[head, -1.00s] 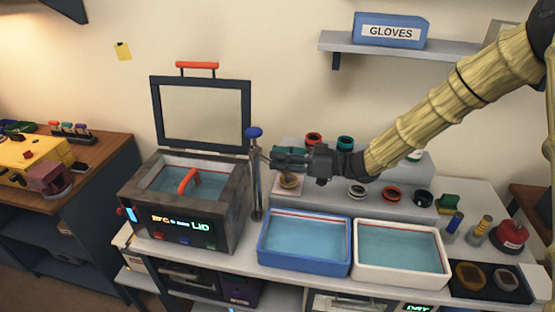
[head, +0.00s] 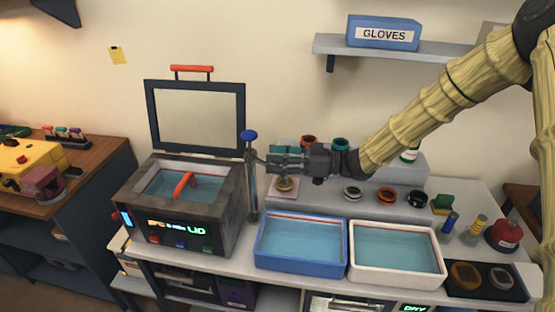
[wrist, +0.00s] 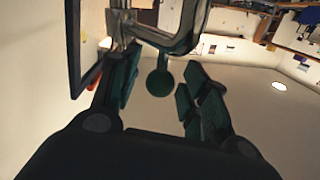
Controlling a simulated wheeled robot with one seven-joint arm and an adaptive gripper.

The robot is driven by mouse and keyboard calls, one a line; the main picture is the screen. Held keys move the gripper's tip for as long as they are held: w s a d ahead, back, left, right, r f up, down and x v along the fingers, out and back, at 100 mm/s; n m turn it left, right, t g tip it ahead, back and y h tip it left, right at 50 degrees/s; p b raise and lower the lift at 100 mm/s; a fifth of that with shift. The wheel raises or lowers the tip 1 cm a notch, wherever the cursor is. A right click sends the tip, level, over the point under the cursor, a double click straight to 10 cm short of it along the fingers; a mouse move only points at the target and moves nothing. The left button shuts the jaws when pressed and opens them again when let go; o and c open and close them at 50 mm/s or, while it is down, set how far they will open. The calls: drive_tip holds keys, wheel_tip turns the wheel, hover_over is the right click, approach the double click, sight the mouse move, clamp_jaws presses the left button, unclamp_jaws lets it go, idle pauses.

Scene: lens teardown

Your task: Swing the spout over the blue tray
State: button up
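The tap is a thin grey metal post (head: 252,190) with a blue knob (head: 249,135) on top, standing between the open bath and the blue tray. The blue tray (head: 300,270) holds clear blue liquid. My gripper (head: 266,160) is level, just right of the post and above the tray's back left. In the head view its fingers hide most of the spout. In the wrist view the bent metal spout (wrist: 180,40) crosses beyond the fingertips. The fingers (wrist: 157,88) are apart, with a dark round disc between them in the picture. I cannot tell whether they touch the spout.
The bath (head: 180,215) with its raised lid (head: 196,116) stands left of the tap. A white tray (head: 398,275) adjoins the blue one on the right. A stepped rack (head: 330,195) with several lens rings stands behind the trays.

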drive_tip(key=s+d, duration=0.1)
drive_tip(key=d, duration=1.1)
drive_tip(key=shift+s, duration=0.25)
